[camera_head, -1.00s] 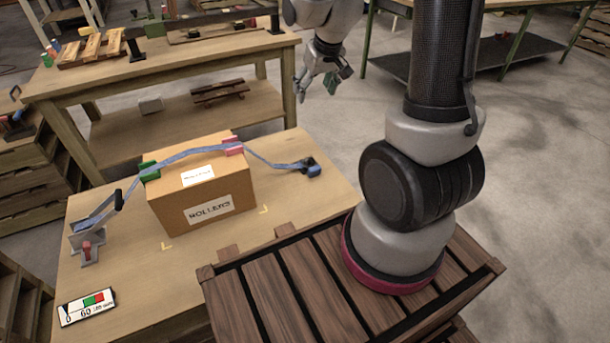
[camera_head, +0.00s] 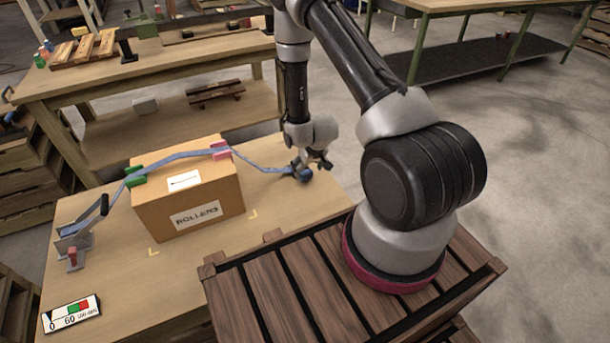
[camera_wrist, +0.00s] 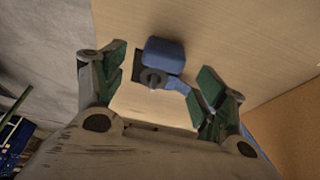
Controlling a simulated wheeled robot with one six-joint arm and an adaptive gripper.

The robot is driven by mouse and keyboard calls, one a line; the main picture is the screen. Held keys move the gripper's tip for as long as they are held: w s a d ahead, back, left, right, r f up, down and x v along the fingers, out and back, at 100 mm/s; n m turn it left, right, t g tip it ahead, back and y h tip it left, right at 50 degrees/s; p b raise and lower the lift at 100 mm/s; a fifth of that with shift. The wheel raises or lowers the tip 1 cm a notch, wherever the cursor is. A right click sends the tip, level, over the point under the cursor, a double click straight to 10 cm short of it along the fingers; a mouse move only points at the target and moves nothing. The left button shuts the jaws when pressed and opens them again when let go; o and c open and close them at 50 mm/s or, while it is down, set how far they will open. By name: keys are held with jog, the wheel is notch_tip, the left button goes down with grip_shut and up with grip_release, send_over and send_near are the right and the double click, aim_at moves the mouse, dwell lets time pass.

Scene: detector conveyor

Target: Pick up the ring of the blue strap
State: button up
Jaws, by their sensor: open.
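The blue strap (camera_head: 258,163) runs over the ROLLERS box (camera_head: 180,216) and down to the table on its right. At that end a dark round ring (camera_wrist: 153,79) sits beside a blue block (camera_wrist: 163,53), with a dark square piece behind it. My gripper (camera_head: 318,162) is at this strap end, low over the table. In the wrist view my gripper (camera_wrist: 163,77) is open, with green pads on either side of the ring and block. The right finger hides part of the strap (camera_wrist: 178,86). I cannot tell whether a finger touches it.
A green corner piece (camera_head: 134,178) and a pink one (camera_head: 220,153) sit on the box edges under the strap. A metal ratchet (camera_head: 76,243) stands at the table's left. The bare table (camera_head: 205,262) is clear in front of the box.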

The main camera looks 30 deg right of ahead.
aim_at(305, 171)
jog(key=x, duration=0.4)
jog(key=c, duration=1.2)
